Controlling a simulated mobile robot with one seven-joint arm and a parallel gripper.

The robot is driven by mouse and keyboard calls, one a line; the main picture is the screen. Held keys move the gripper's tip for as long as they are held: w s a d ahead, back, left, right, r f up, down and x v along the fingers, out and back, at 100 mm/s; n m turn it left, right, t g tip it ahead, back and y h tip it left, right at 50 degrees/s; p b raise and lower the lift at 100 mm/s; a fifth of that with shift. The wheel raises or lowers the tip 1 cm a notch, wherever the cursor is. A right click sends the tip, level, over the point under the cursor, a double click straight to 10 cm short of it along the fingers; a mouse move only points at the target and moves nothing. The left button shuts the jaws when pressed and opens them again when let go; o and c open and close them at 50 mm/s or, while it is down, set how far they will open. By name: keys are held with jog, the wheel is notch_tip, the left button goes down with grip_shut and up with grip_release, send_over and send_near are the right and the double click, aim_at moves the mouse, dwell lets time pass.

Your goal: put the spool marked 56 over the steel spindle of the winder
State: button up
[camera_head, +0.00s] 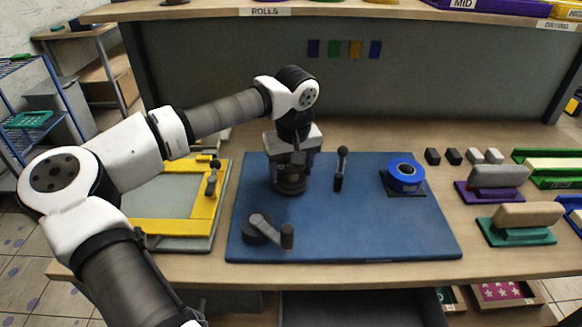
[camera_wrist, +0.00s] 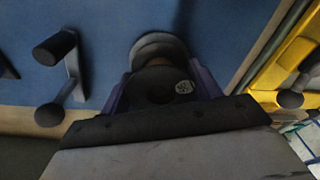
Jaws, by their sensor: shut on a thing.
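My gripper (camera_head: 292,170) is over the left part of the blue mat, pointing down. In the wrist view, my gripper (camera_wrist: 162,86) is shut on a dark round spool (camera_wrist: 152,88). The spool has a small white label whose marking I cannot read for sure. A grey round piece (camera_wrist: 158,44) shows just beyond the spool, low over the mat. In the head view, a dark round base (camera_head: 290,187) is directly below my gripper. The steel spindle is not clearly visible, so I cannot tell whether the spool is around it or above it.
A crank handle (camera_head: 268,232) is at the mat's front left. An upright lever (camera_head: 341,168) stands right of my gripper. A blue roll (camera_head: 406,173) sits on a dark plate. A yellow frame (camera_head: 158,226) lies left of the blue mat (camera_head: 370,232). The mat's front right is clear.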

jog(key=o, duration=1.1)
jog(key=r, duration=0.4)
jog(key=s+r+b, duration=0.1)
jog(key=r, duration=0.8)
jog(key=shift+s+d+r+b, duration=0.25)
jog(key=shift+r+b, duration=0.05)
jog(key=shift+r, duration=0.05)
